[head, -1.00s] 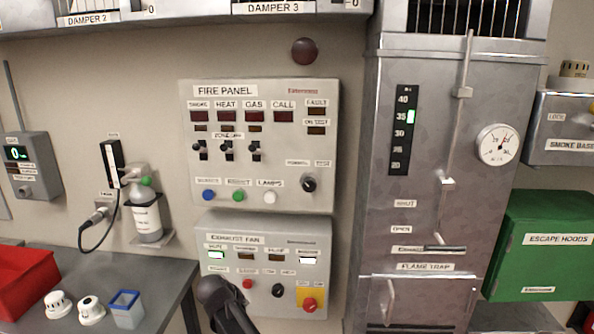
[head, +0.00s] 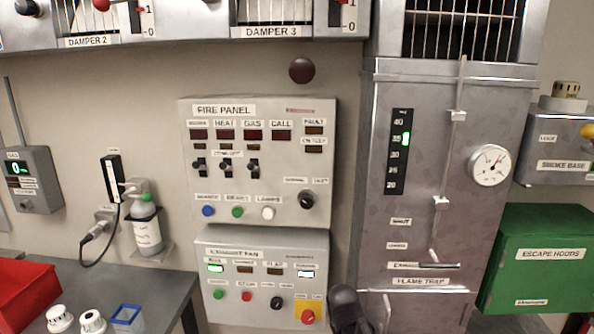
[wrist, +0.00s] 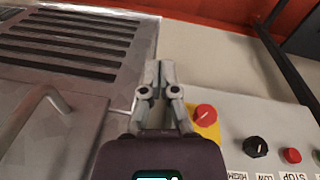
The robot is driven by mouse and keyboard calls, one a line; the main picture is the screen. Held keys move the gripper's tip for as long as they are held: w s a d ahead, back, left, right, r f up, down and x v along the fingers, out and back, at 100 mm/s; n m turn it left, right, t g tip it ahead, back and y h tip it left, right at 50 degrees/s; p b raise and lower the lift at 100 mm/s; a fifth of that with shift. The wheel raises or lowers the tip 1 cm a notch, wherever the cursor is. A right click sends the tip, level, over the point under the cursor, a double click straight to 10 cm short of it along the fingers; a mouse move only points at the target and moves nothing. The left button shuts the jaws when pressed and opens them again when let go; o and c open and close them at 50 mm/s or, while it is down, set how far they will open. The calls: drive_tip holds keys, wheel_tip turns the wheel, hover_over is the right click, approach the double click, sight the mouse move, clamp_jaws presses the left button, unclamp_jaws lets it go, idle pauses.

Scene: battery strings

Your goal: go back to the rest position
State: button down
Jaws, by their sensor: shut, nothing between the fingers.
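My gripper (wrist: 160,72) is shut and empty in the wrist view, with its fingertips together. It is close to the gap between the grey flame trap cabinet and the exhaust fan panel (wrist: 268,135), whose red knob on a yellow plate (wrist: 206,113) is just right of the fingers. I cannot tell whether the fingers touch anything. In the head view, a dark part of my arm shows at the bottom, between the exhaust fan panel (head: 262,262) and the flame trap cabinet (head: 375,240); the fingertips are not visible there.
The fire panel (head: 258,188) is above the exhaust fan panel. A table (head: 165,288) at lower left bears a red bin (head: 22,290), two white detectors and a blue-rimmed cup (head: 127,318). A green escape hoods box (head: 535,262) is at right. Dampers line the top.

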drive_tip(key=s+d+m+g+y, duration=0.1)
drive_tip(key=s+d, duration=0.3)
drive_tip(key=shift+s+d+r+p, duration=0.15)
drive_tip(key=shift+s+r+p, duration=0.1)
drive_tip(key=shift+r+p, duration=0.15)
